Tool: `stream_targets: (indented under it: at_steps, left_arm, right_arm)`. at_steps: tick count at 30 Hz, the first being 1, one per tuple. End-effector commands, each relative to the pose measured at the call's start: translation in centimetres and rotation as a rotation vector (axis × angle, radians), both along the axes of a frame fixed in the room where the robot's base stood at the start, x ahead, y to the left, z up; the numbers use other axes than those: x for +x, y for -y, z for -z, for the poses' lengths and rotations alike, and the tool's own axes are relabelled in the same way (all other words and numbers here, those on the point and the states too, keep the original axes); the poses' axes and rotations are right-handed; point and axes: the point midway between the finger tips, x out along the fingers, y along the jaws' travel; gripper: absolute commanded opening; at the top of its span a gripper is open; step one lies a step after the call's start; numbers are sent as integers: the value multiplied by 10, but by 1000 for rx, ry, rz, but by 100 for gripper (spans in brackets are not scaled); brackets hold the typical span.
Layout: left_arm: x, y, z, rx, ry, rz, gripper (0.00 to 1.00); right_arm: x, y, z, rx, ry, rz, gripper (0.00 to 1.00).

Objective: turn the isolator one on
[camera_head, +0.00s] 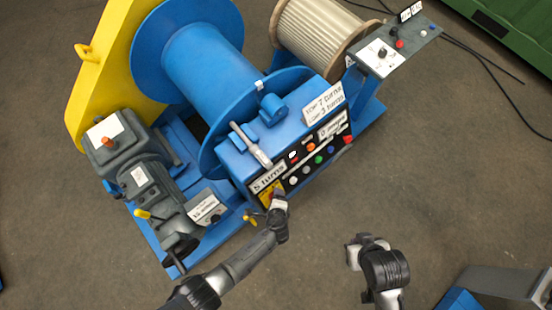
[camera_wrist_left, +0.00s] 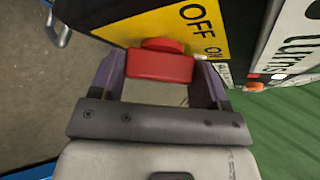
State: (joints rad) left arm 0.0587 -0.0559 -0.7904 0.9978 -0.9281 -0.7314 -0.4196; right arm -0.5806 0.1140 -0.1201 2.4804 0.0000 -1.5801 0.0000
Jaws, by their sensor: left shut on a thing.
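The isolator is a red handle (camera_wrist_left: 160,66) on a yellow plate (camera_wrist_left: 172,25) marked OFF and ON in the left wrist view. My left gripper (camera_wrist_left: 160,82) is shut on the red handle, with a finger at each end of it. The handle lies level across that picture, below the OFF word; I cannot tell which mark it points to. In the head view the yellow plate (camera_head: 268,192) is at the left end of the black control panel, partly hidden by my left gripper (camera_head: 278,199). My right gripper (camera_head: 355,254) is apart from the machine; its fingers are not clear.
The black panel (camera_head: 300,180) carries several coloured buttons and labels beside the isolator. A blue winch drum (camera_head: 205,65) and grey gearbox (camera_head: 115,140) stand behind and left. A grey control box (camera_head: 385,60) stands at the upper right. Floor right of the panel is clear.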

Motion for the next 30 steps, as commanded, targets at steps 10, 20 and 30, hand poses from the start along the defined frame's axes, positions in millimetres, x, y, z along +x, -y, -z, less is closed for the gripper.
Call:
stream_targets:
  at_steps: [10,20,30]
  left_arm:
    - [1,1,-2,55,-48,35,45]
    - [1,0,0,60,-52,39,45]
    - [1,0,0,60,-52,39,90]
  right_arm:
    - [0,0,-13,-1,0,-1,0]
    - [0,3,-13,-11,0,-7,0]
    - [0,3,-13,-10,-1,-6,0]
